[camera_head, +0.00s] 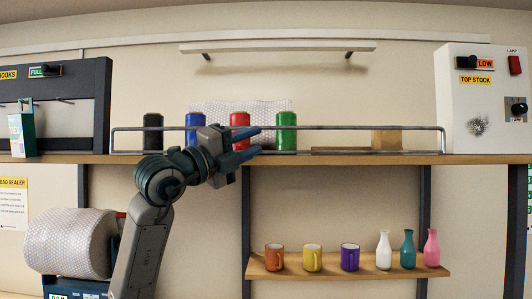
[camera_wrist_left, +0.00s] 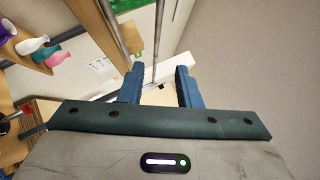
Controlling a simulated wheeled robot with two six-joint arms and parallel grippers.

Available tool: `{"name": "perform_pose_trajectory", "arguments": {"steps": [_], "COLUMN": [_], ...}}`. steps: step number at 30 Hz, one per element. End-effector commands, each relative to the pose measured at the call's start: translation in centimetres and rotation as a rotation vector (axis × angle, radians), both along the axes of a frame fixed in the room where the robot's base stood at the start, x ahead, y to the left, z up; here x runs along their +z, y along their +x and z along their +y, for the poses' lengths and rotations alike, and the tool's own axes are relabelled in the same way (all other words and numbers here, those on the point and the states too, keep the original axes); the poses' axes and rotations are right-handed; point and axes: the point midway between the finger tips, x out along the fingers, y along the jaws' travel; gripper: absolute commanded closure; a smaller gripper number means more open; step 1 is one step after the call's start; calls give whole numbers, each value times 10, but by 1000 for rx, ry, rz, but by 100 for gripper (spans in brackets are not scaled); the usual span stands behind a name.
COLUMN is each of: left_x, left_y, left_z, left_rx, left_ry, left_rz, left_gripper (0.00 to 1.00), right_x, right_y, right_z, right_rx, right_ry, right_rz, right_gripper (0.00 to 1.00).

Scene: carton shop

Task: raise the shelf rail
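The shelf rail (camera_head: 345,128) is a thin grey metal frame along the front edge of the upper shelf (camera_head: 470,159). It sits low, with its lower bar close to the shelf top. My left gripper (camera_head: 257,142) is in front of the rail, left of its middle, pointing right. Its blue fingers are apart with nothing clasped. In the left wrist view a rail bar (camera_wrist_left: 157,45) runs into the gap between the fingers (camera_wrist_left: 158,85); I cannot tell if they touch it. My right gripper is not in view.
Black (camera_head: 153,132), blue (camera_head: 194,122), red (camera_head: 240,120) and green (camera_head: 286,130) canisters stand behind the rail, with a cardboard box (camera_head: 387,139) further right. Mugs and bottles stand on the lower shelf (camera_head: 340,274). A control box (camera_head: 475,105) stands at right.

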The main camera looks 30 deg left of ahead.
Motion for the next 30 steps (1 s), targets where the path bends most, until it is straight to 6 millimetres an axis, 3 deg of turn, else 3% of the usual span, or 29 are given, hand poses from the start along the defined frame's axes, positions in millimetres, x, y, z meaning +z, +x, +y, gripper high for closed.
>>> {"name": "perform_pose_trajectory", "arguments": {"steps": [3,9,27,30], "left_x": [-10,-12,-11,-19], "left_y": [-16,-28,-29,-25], "left_z": [5,9,9,-2], "left_rx": [4,0,-2,-42], "left_ry": [1,1,0,8], "left_rz": [-2,0,1,-3], "left_gripper": [69,69,69,69], "right_x": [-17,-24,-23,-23], "right_y": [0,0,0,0], "right_z": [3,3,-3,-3], "right_rx": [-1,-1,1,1], "right_ry": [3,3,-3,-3], "right_rz": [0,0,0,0], "right_gripper": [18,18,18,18]}}
